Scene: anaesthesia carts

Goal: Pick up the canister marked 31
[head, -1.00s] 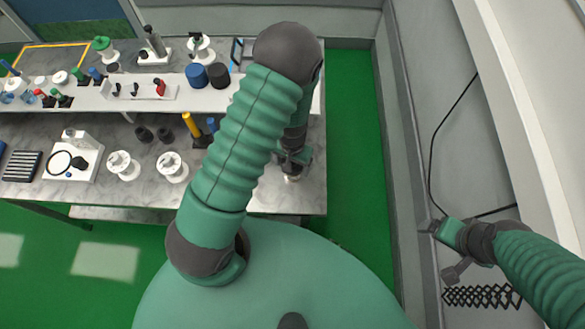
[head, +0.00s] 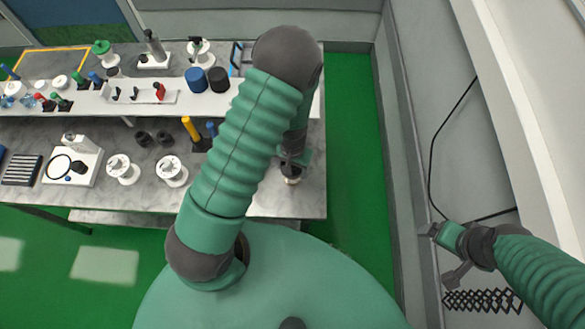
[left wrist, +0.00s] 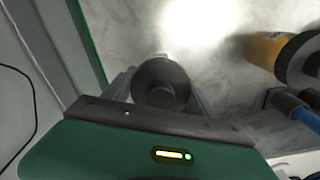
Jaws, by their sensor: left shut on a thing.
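My left gripper (head: 291,172) is low over the right end of the marble-topped table, mostly behind my own arm. It is shut on a small canister (head: 292,181), of which only a pale lower end shows in the head view. In the left wrist view, the canister's dark round end (left wrist: 160,82) sits between the two fingers, with a pale part just beyond it. No number can be read on it. Whether it touches the table cannot be told. My right gripper (head: 437,231) is at the right by the grey wall; its finger opening is too small to judge.
A yellow-handled tool (head: 190,128) stands left of my left gripper and shows large in the wrist view (left wrist: 268,50). White spools (head: 172,170), a raised white shelf (head: 150,100) and blue and black cylinders (head: 196,79) are farther left. Green floor (head: 350,150) lies clear right of the table.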

